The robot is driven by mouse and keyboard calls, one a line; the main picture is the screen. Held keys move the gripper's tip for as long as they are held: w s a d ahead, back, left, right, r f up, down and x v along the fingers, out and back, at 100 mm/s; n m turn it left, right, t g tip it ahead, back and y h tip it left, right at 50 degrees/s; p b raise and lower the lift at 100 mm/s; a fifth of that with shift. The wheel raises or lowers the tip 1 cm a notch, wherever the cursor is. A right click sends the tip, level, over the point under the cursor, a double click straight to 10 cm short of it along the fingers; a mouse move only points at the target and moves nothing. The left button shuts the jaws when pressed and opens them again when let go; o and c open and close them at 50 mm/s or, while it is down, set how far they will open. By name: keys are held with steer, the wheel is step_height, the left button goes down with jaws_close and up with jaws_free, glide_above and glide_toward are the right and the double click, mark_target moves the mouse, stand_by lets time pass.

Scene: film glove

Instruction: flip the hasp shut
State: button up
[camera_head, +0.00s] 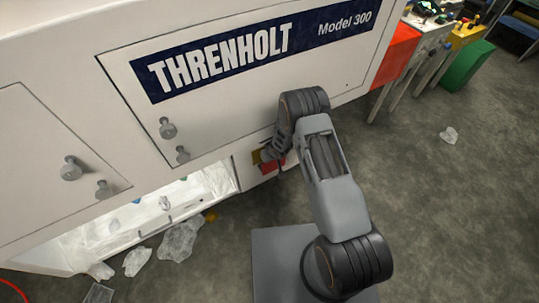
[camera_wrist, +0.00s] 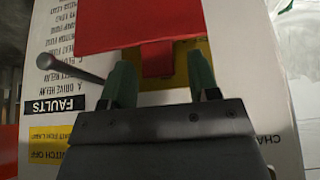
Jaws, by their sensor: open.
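A red flat piece (camera_wrist: 140,25) with a narrow red tongue (camera_wrist: 157,58) lies over a yellow plate (camera_wrist: 178,85) in the wrist view. It looks like the hasp, but I cannot be sure. In the head view the red part (camera_head: 271,168) shows low on the machine, partly hidden by my arm. My gripper (camera_wrist: 160,68) is open, with one green fingertip on each side of the tongue. I cannot tell whether either finger touches it. Part of the yellow plate is hidden behind my gripper.
A grey rod (camera_wrist: 70,68) sticks out left of my fingers. A white panel with upside-down text (camera_wrist: 55,105) surrounds the red part. The machine's door (camera_head: 220,95) has grey knobs (camera_head: 167,128). Clear plastic film (camera_head: 180,240) lies on the floor at left.

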steer(key=p+v, duration=0.1)
steer(key=v, duration=0.6)
steer(key=shift+r, duration=0.2)
steer(key=shift+s, duration=0.1)
steer(key=s+d+r+g+h+p, duration=0.25)
steer(key=s+d+r+g, duration=0.2)
steer(key=s, duration=0.25)
steer(key=s+d+r+m+t+p, duration=0.1)
steer(key=s+r+p, duration=0.3)
steer(key=r, duration=1.1)
steer(key=s+d+r+m+t+p, duration=0.1)
steer(key=s+r+p, duration=0.3)
steer(key=r, duration=1.1)
steer(key=s+d+r+m+t+p, duration=0.1)
steer(key=s+r, duration=0.6)
steer(key=r, duration=0.8)
steer(key=d+m+p, duration=0.1)
steer(key=m+p, duration=0.1)
steer(key=p, duration=0.1)
steer(key=shift+d, duration=0.35)
